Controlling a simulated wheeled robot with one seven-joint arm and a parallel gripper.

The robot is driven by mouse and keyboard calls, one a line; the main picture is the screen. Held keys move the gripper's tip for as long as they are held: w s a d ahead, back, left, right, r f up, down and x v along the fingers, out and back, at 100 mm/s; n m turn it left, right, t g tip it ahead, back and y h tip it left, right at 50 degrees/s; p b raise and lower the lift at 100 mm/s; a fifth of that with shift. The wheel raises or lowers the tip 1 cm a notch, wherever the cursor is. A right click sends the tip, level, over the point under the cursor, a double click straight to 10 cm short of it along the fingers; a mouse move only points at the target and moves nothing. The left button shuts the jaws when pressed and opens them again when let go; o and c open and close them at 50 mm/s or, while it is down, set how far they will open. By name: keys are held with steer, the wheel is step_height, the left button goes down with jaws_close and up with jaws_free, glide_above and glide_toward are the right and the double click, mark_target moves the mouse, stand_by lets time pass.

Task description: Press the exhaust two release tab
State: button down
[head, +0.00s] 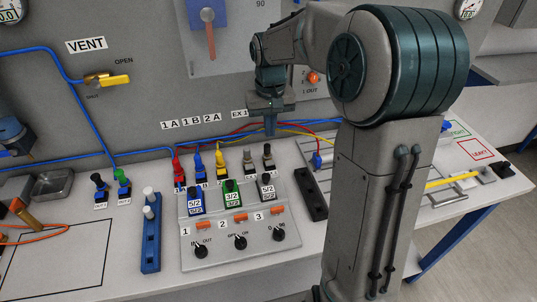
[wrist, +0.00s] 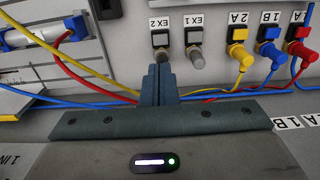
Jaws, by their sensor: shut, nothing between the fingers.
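The exhaust two fitting, a dark square port with a dark plug (wrist: 161,54), sits under the label EX 2 (wrist: 160,23) in the wrist view. In the head view it is the right one (head: 267,152) of two grey-black fittings. My gripper (wrist: 160,72) is shut and empty. Its fingertips line up with the exhaust two plug and overlap its end in the wrist view; I cannot tell whether they touch. In the head view my gripper (head: 270,132) points down just above that fitting. The release tab itself is not clear.
The EX 1 fitting (wrist: 195,52) is close beside. Yellow, blue and red hoses run to 2A (wrist: 238,55), 1B (wrist: 270,50) and 1A (wrist: 300,45). A panel with switches (head: 235,245) lies in front of the fittings.

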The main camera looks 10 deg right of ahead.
mark_target(270, 163)
stand_by(0.3)
step_height(270, 163, down, 10)
steer(key=shift+f, duration=0.1)
stand_by(0.4)
steer(key=shift+s+f+b, duration=0.15)
steer(key=shift+f+b, duration=0.45)
steer(key=shift+f, duration=0.35)
step_height(270, 163, up, 10)
steer(key=p, duration=0.7)
steer(key=shift+r, duration=0.25)
steer(key=shift+w, duration=0.2)
